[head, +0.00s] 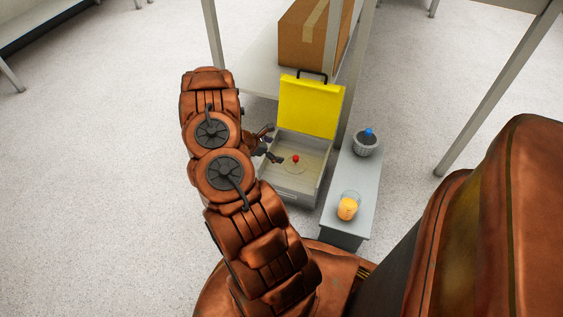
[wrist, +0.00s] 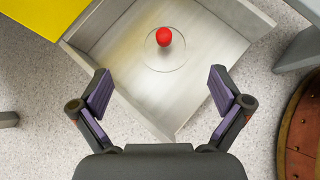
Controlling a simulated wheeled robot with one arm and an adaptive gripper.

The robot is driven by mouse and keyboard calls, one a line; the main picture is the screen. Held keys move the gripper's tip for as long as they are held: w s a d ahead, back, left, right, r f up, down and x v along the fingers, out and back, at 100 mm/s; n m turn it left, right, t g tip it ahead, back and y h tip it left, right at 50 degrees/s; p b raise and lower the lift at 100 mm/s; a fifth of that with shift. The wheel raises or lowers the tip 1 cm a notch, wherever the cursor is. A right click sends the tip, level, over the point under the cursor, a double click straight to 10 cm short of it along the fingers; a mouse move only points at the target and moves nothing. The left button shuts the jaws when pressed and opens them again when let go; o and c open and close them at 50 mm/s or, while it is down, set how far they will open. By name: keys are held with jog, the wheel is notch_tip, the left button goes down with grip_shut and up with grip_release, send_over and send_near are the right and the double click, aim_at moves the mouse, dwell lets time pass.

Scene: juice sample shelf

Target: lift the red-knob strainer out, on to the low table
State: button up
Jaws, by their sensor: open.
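The red-knob strainer (head: 295,158) is inside an open grey box (head: 290,198). Its red knob shows clearly in the wrist view (wrist: 164,36), with only a faint round outline around it, so its body is hard to make out. My gripper (head: 273,143) is at the left side of the box. In the wrist view my gripper (wrist: 160,75) is open and empty, its fingers wide apart, with the knob ahead between them and not touching. The low table (head: 357,183) is a narrow grey bench just right of the box.
The box's yellow lid (head: 309,106) stands raised at the back. On the low table are a blue-knob strainer (head: 367,142) and a glass of orange juice (head: 348,207), with bare room between them. A cardboard box (head: 305,38) sits on a shelf behind, among grey posts.

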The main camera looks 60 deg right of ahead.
aim_at(296, 158)
jog(key=shift+n, duration=0.3)
jog(key=f, duration=0.1)
jog(key=s+d+f, duration=0.1)
jog(key=s+f+b, duration=0.1)
jog(key=f, duration=0.1)
jog(key=shift+d, duration=0.25)
jog(key=shift+b+x, duration=1.2)
jog(key=shift+x, duration=1.15)
jog(key=shift+s+d+f+p, duration=0.3)
jog(key=shift+s+d+p, duration=0.2)
jog(key=shift+p, duration=0.15)
jog(key=shift+p+x, duration=0.65)
jog(key=shift+x, duration=0.75)
jog(key=shift+w, duration=0.1)
grip_shut()
